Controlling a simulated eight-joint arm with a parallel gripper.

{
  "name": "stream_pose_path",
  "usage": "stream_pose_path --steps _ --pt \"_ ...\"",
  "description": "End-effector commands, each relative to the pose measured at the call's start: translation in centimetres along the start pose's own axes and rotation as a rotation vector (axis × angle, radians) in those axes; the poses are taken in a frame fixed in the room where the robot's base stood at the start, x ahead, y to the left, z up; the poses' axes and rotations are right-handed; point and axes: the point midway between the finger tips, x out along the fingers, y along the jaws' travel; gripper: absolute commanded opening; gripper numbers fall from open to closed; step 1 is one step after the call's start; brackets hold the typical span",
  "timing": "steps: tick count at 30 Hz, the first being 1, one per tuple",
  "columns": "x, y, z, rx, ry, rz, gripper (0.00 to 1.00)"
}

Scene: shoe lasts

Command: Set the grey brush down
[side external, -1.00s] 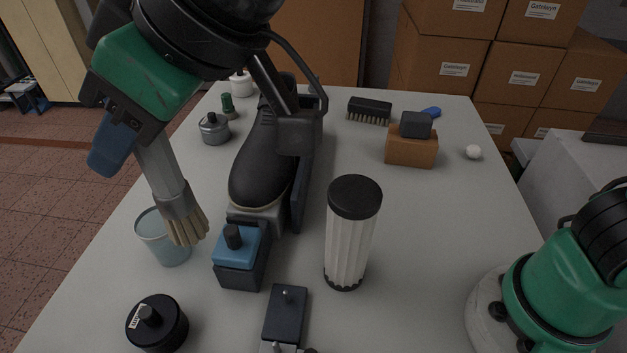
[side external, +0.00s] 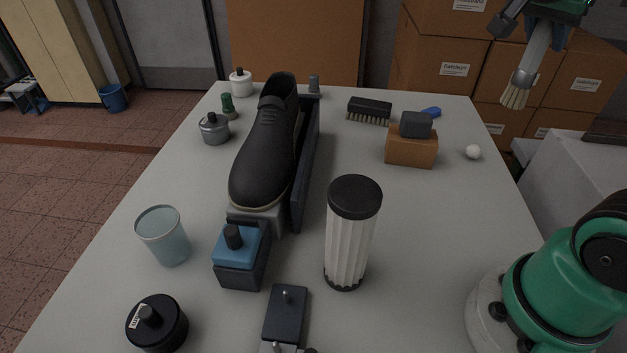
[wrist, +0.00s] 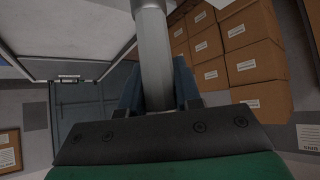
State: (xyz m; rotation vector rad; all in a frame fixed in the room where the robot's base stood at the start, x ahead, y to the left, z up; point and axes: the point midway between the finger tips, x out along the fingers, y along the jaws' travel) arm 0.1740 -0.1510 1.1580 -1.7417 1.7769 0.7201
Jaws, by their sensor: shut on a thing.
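The grey brush (side external: 527,72) has a grey handle, a metal ferrule and pale bristles. It hangs bristles down at the upper right of the side external view, in the air in front of the stacked boxes. My gripper (side external: 547,28) is shut on its handle; the gripper's upper part is cut off by the frame's top edge. In the wrist view the grey handle (wrist: 155,60) stands between my blue fingers, and the bristles are out of sight. The table (side external: 430,230) is below and to the left of the brush in the picture.
A black shoe on a last (side external: 265,155) stands at centre-left. The table's right middle is clear.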

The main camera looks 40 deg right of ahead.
Motion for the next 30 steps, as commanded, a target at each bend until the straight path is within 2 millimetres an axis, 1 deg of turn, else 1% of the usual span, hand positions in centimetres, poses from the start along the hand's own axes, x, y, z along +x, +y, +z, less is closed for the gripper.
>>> stream_pose_path --steps 2,5,12,18,24,30 --pt "0.4 0.7 -0.2 0.032 0.000 0.033 0.00" --pt "1.4 0.9 0.5 0.045 -0.001 0.045 0.00" --pt "5.5 0.8 4.6 0.043 -0.001 0.043 0.00" --pt "8.3 0.8 7.5 0.041 -0.002 0.041 0.00" --pt "10.4 0.8 9.7 0.041 -0.002 0.041 0.00" --pt "11.7 0.7 10.9 0.041 -0.002 0.041 0.00"
